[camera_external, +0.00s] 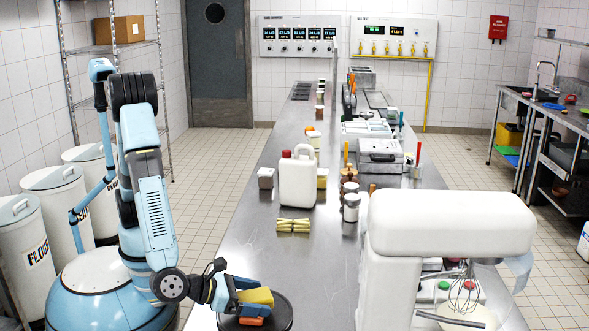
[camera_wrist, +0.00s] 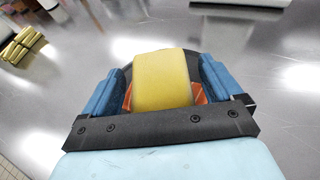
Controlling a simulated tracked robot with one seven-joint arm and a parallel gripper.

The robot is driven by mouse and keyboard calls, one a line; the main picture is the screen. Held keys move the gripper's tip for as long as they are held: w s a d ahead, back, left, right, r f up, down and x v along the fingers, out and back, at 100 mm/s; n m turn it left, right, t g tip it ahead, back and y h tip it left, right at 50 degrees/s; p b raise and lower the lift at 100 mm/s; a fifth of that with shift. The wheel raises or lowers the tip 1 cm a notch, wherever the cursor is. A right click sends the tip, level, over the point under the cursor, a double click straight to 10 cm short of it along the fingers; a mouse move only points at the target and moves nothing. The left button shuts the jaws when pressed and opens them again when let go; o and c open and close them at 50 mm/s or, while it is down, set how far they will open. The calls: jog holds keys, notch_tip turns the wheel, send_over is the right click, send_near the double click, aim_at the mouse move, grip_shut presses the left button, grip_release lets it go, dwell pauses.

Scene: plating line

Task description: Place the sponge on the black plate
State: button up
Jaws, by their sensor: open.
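The yellow sponge (camera_external: 257,297) is a block over the round black plate (camera_external: 282,314) at the near end of the steel counter. In the wrist view the sponge (camera_wrist: 162,80) lies between the blue fingers of my gripper (camera_wrist: 163,68), with narrow gaps at its sides. My gripper (camera_external: 254,300) is open around it, low over the plate. The plate's dark rim (camera_wrist: 124,48) shows behind the sponge in the wrist view. Orange parts show beside and under the sponge; I cannot tell what they belong to. The sponge's underside and its contact with the plate are hidden.
A bundle of yellow bars (camera_external: 293,225) lies farther along the counter, before a white jug (camera_external: 297,182). A large white mixer (camera_external: 447,225) with a whisk stands to the right. Bare counter (camera_external: 315,265) lies between the plate and the mixer.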

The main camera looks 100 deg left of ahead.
jog(key=v, duration=1.2)
jog(key=a+r+n+g+y, duration=0.1)
jog(key=a+r+n+g, duration=0.3)
jog(key=a, duration=0.5)
jog(key=w+a+r+n+g, duration=0.1)
jog(key=a+r+n, duration=0.2)
jog(key=a+n, duration=0.45)
jog(key=a+r+n+g+y, duration=0.1)
jog(key=a+r+n+g, duration=0.2)
jog(key=a, duration=0.7)
jog(key=s+a+r+n+h, duration=0.3)
jog(key=s+a+n, duration=0.3)
jog(key=a+n, duration=0.1)
jog(key=s+a+r+n+t+h, duration=0.1)
jog(key=s+a+r+n+h, duration=0.2)
jog(key=s+a+n, duration=0.4)
jog(key=n+h, duration=0.1)
jog(key=n, duration=0.2)
jog(key=shift+r, duration=0.25)
